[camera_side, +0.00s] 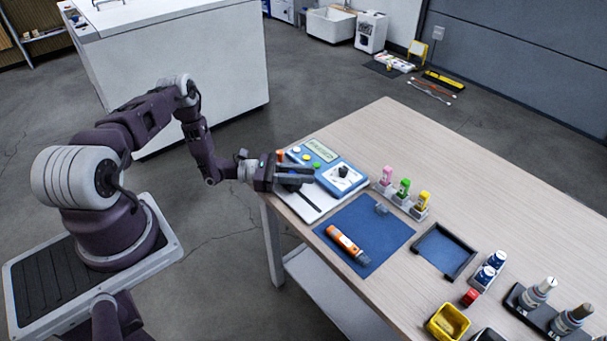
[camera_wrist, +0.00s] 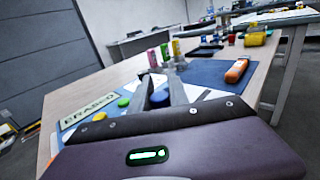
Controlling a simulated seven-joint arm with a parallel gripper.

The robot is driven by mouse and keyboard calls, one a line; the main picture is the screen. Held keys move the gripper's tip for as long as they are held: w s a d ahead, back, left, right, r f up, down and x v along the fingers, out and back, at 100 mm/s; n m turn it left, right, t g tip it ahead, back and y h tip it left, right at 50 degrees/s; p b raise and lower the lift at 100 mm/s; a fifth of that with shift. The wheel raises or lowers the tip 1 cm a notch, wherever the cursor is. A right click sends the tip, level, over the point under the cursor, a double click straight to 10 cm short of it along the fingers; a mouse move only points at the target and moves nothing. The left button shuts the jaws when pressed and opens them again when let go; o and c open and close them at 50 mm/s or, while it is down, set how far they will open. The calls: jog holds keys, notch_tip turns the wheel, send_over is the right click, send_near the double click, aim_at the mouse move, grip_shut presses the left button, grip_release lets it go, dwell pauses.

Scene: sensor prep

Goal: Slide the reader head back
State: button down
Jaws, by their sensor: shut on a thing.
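My gripper (camera_side: 308,176) reaches low over this part from the left. It is shut on the reader head, which the fingers mostly hide. In the wrist view my gripper (camera_wrist: 160,85) points across the device, and the display (camera_wrist: 88,110) reads "ERASED". I cannot tell exactly where the head stands along the slot.
A blue mat (camera_side: 372,225) with an orange pen-like tool (camera_side: 345,243) lies beside the device. Small pink, green and yellow items (camera_side: 403,188) stand in holders behind it. A dark-rimmed tray (camera_side: 440,252), bottles (camera_side: 540,290) and a yellow bin (camera_side: 448,323) are farther right. The table's back is clear.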

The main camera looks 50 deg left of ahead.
dwell(0.3)
jog(key=d, duration=0.7)
jog(key=shift+d, duration=0.1)
jog(key=c, duration=1.3)
grip_release()
jog(key=shift+o, duration=0.2)
